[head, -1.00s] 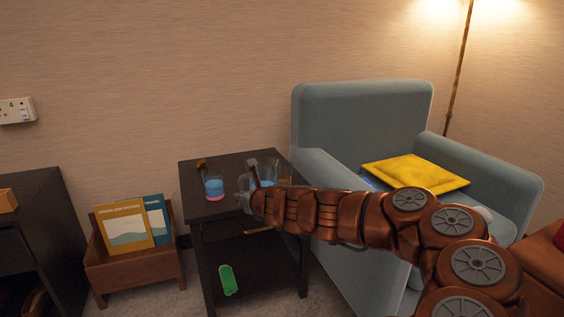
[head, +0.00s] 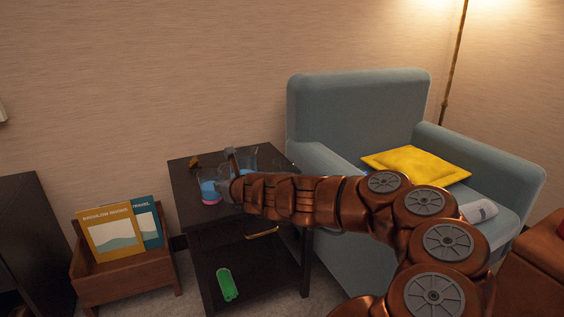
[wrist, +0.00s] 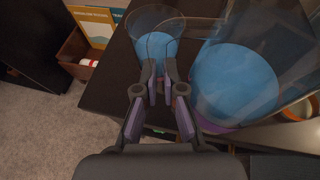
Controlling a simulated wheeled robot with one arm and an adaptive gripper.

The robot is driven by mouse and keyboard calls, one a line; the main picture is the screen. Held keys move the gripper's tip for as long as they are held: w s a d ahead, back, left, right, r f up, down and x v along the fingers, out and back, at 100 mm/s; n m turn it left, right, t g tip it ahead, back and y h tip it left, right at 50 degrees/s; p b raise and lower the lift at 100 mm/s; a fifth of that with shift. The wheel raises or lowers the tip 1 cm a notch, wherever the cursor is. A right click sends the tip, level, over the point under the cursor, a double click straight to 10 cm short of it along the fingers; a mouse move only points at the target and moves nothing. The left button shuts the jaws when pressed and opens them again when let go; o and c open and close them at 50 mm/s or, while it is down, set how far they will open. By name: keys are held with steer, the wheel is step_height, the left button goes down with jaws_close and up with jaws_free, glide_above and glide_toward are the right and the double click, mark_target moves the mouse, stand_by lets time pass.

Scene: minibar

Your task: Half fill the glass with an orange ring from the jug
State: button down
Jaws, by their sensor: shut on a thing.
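The clear jug (wrist: 238,80) holds blue liquid and fills the right of the wrist view. My gripper (wrist: 160,84) is shut on the jug, apparently at its handle. In the head view the jug (head: 243,160) is partly hidden behind my gripper, over the dark side table. A glass (wrist: 155,30) with blue liquid is just beyond my fingertips; in the head view this glass (head: 209,190) has a pink base. An orange ring (wrist: 297,110) shows through and beside the jug at the right of the wrist view; its glass is mostly hidden, and its fill cannot be told.
The dark side table (head: 190,166) has a small brown object (head: 194,162) at its back left. A green cylinder (head: 227,284) is on its lower shelf. A blue armchair (head: 350,115) stands close on the right, a book rack (head: 125,279) on the left.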

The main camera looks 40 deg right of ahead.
mark_target(236, 160)
steer(key=shift+s+d+r+p, duration=0.1)
steer(key=shift+d+r+p, duration=0.15)
steer(key=shift+r+p, duration=0.2)
steer(key=d+r+m+y+p, duration=0.1)
steer(key=r+m+p, duration=0.1)
steer(key=p, duration=0.2)
steer(key=d+r+m+y+p, duration=0.1)
steer(key=p, duration=0.3)
steer(key=shift+s+d+r+m+p, duration=0.15)
steer(key=shift+r+m+p, duration=0.2)
steer(key=shift+r+m, duration=0.05)
steer(key=shift+d+r+t+y+p, duration=0.15)
steer(key=shift+r+t+y+p, duration=0.2)
steer(key=shift+t+p, duration=0.1)
steer(key=shift+d+m+p, duration=0.35)
steer(key=shift+m, duration=0.15)
steer(key=shift+d+r+p, duration=0.15)
steer(key=shift+r+p, duration=0.05)
steer(key=shift+p, duration=0.3)
steer(key=shift+d+r+m+y+p, duration=0.4)
steer(key=shift+m+y+p, duration=0.2)
steer(key=shift+m, duration=0.3)
